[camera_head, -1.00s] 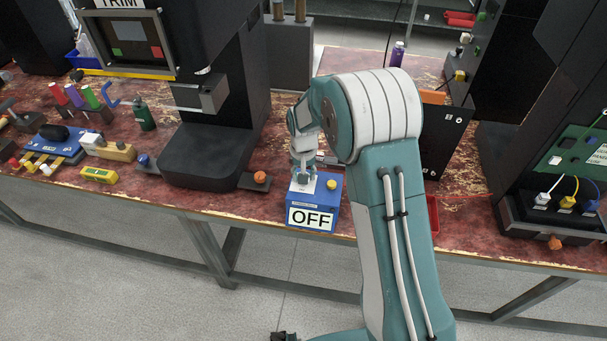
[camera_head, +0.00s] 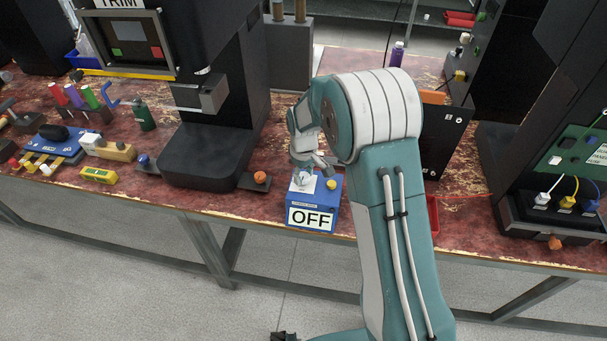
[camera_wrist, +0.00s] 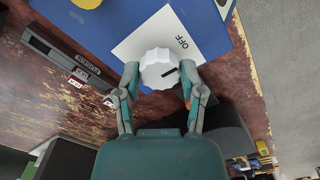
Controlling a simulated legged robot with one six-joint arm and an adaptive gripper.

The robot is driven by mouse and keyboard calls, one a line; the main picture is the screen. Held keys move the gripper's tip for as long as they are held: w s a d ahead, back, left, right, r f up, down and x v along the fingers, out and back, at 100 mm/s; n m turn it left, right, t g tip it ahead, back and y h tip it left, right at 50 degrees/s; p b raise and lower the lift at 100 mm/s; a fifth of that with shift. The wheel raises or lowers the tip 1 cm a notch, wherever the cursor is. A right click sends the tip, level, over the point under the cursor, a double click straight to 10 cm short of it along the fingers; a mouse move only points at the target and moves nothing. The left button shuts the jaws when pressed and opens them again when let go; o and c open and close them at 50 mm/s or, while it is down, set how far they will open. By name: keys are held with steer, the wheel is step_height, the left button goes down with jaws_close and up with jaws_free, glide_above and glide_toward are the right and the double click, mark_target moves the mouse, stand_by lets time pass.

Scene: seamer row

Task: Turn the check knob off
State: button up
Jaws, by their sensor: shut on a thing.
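The check knob (camera_wrist: 158,69) is a white, scalloped dial on a white plate (camera_wrist: 140,44) on top of a blue box. A dark mark on the dial points right and slightly up, below the printed word OFF. My gripper (camera_wrist: 160,80) has one finger on each side of the knob and is shut on it. In the head view, the blue box (camera_head: 329,201) stands at the table's front edge with a white OFF sign (camera_head: 311,218) on its front. My gripper (camera_head: 307,166) reaches down onto it, partly covering the knob.
A yellow button (camera_head: 332,184) sits on the box beside the knob. A black machine (camera_head: 210,150) stands to the left, with an orange knob (camera_head: 260,177) at its base. A black panel (camera_head: 445,138) and red bin (camera_head: 433,215) are to the right.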

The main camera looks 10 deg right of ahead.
mark_target(303, 175)
stand_by(0.3)
steer(key=o, duration=1.1)
steer(key=shift+w, duration=0.1)
steer(key=shift+o, duration=0.2)
steer(key=shift+a, duration=0.1)
step_height(303, 175, up, 12)
steer(key=shift+f, duration=0.1)
